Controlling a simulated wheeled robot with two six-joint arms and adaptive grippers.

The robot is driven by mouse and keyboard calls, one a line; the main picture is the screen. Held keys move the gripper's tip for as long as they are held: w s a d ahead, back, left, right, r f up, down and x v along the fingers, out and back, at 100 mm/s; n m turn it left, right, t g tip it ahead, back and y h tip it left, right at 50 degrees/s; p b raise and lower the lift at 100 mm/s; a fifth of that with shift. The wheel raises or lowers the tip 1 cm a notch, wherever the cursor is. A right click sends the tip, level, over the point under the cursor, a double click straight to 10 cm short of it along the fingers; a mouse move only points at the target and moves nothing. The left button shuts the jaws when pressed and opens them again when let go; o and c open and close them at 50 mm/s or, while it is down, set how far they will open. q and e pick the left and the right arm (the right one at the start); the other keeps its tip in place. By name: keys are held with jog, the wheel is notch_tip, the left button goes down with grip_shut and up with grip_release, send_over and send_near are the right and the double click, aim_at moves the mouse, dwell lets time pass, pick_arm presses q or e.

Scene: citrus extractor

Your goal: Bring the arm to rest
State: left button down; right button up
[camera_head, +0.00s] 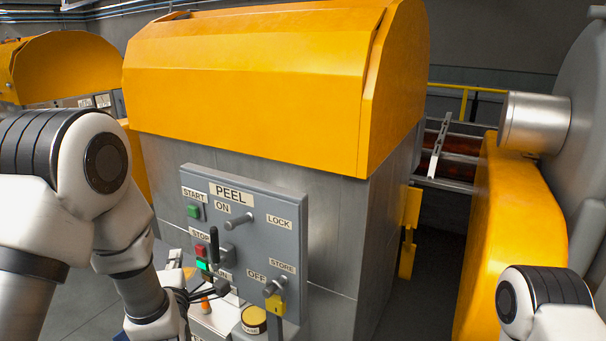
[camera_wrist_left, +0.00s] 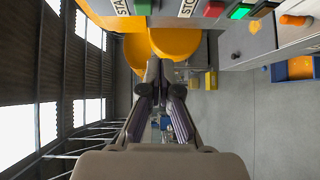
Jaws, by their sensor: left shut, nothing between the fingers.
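My left arm (camera_head: 125,235) comes in from the left and bends down in front of the grey PEEL panel (camera_head: 255,205). My left gripper (camera_head: 218,288) is partly hidden by its own wrist, low by the panel's lower left corner. In the left wrist view the left gripper (camera_wrist_left: 152,72) is shut and empty, its fingertips together. It is apart from the buttons at the top of that view. My right arm (camera_head: 545,300) shows only as a joint at the bottom right; its gripper is out of view.
The yellow-hooded machine (camera_head: 260,80) stands behind. Open floor (camera_wrist_left: 240,120) shows in the wrist view.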

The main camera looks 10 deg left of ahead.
pick_arm(q)
jog(key=s+d+f+m+g+h, duration=0.15)
jog(key=s+f+m+g, duration=0.35)
jog(key=f, duration=0.8)
jog(key=s+d+f+g+h, duration=0.1)
jog(key=s+f+g+h, duration=0.1)
jog(key=s+f, duration=0.75)
jog(key=s+d+f+m+g+h, duration=0.1)
jog(key=s+d+f+m+g, duration=0.1)
jog(key=s+f+m+g, duration=0.2)
jog(key=s+d+f+m+g+h, duration=0.2)
jog(key=s+f+m+g, duration=0.3)
jog(key=s+f+m, duration=0.4)
jog(key=s+d+m, duration=0.1)
jog(key=s+m, duration=0.3)
jog(key=s, duration=0.2)
jog(key=shift+d+g, duration=0.15)
jog(key=shift+g, duration=0.15)
